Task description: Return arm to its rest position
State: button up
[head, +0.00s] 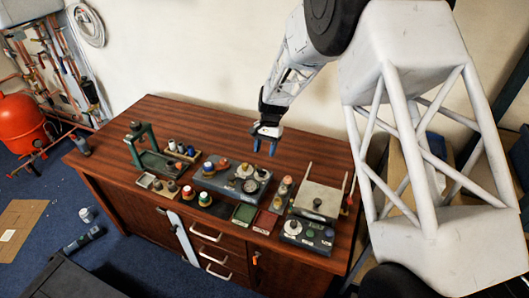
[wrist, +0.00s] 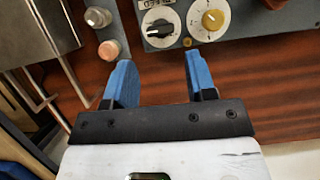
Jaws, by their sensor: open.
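My gripper (head: 265,143) is above the back part of the wooden cabinet top in the head view. In the wrist view its two blue fingers (wrist: 159,82) are spread apart with nothing between them. Behind them in that view is a grey control box (wrist: 178,38) with a black knob and a yellow-centred dial. The fingers appear apart from the box. My white lattice arm reaches in from the right side of the head view.
The wooden cabinet (head: 165,108) carries a green press (head: 137,140), small coloured bottles (head: 187,192), a dial box (head: 245,182) and a balance-like device (head: 318,200). A red tank (head: 22,122) stands at far left. The cabinet top's back left is clear.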

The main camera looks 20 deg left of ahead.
dwell(0.4)
jog(key=s+d+r+t, duration=0.1)
jog(key=s+d+r, duration=0.2)
jog(key=d+r, duration=0.55)
jog(key=s+d+r+t+y, duration=0.1)
jog(key=s+d+r, duration=0.2)
jog(key=d+r, duration=0.55)
jog(key=s+d+r+t, duration=0.1)
jog(key=s+d+r, duration=0.2)
jog(key=d+r, duration=0.5)
jog(key=s+d+r+t, duration=0.1)
jog(key=s+d+t, duration=0.1)
jog(key=s+d, duration=0.9)
jog(key=s+d+r+t+h, duration=0.1)
jog(key=s+d+r+t, duration=0.1)
jog(key=s+d, duration=1)
jog(key=shift+s+d+r, duration=0.15)
jog(key=shift+s+r, duration=0.15)
jog(key=shift+s, duration=1.6)
